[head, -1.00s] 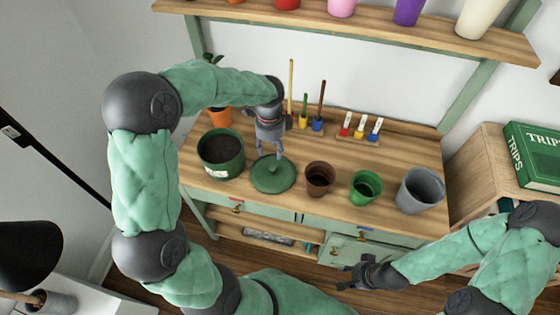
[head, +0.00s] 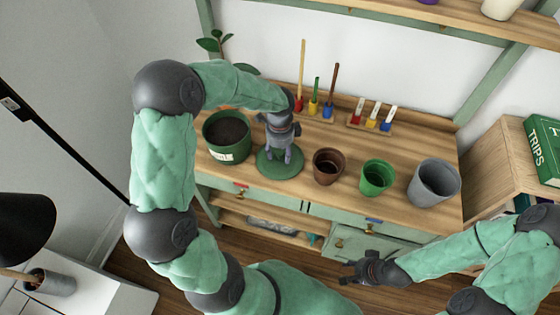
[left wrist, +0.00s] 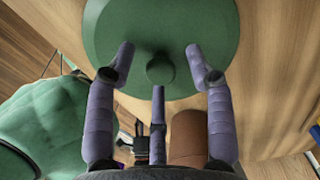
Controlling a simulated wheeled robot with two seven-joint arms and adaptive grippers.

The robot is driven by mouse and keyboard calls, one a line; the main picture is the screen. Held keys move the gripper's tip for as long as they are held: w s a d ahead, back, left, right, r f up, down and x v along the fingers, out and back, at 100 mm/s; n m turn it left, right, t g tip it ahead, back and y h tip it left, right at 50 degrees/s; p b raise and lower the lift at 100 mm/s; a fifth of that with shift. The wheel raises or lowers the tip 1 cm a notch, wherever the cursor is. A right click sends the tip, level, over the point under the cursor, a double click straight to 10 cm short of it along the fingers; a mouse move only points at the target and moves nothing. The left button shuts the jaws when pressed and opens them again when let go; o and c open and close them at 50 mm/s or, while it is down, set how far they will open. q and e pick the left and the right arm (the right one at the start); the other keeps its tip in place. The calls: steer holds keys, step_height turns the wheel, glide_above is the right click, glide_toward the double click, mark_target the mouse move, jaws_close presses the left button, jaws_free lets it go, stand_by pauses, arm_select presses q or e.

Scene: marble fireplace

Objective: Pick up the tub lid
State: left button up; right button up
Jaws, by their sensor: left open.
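The tub lid (head: 284,168) is a round green disc with a small knob, lying flat on the wooden bench between the soil-filled tub and the brown pot. In the left wrist view the lid (left wrist: 160,22) fills the upper middle, its knob (left wrist: 160,73) between my fingertips. My left gripper (head: 280,158) is open just above the lid, its fingers spread around the knob; I cannot tell whether they touch it. The left gripper's fingers (left wrist: 160,80) also show in the wrist view. The green tub (head: 222,152) stands left of the lid. My right gripper (head: 350,272) is low in front of the bench; its jaw state is unclear.
A brown pot (head: 328,167), a green pot (head: 376,177) and a grey pot (head: 434,183) stand to the right on the bench. Upright tools (head: 315,95) and small labelled tools (head: 373,118) stand at the back. A shelf (head: 450,22) hangs above.

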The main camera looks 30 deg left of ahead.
arm_select(q)
steer(key=shift+f, duration=0.45)
steer(key=shift+r, duration=0.1)
jaws_close()
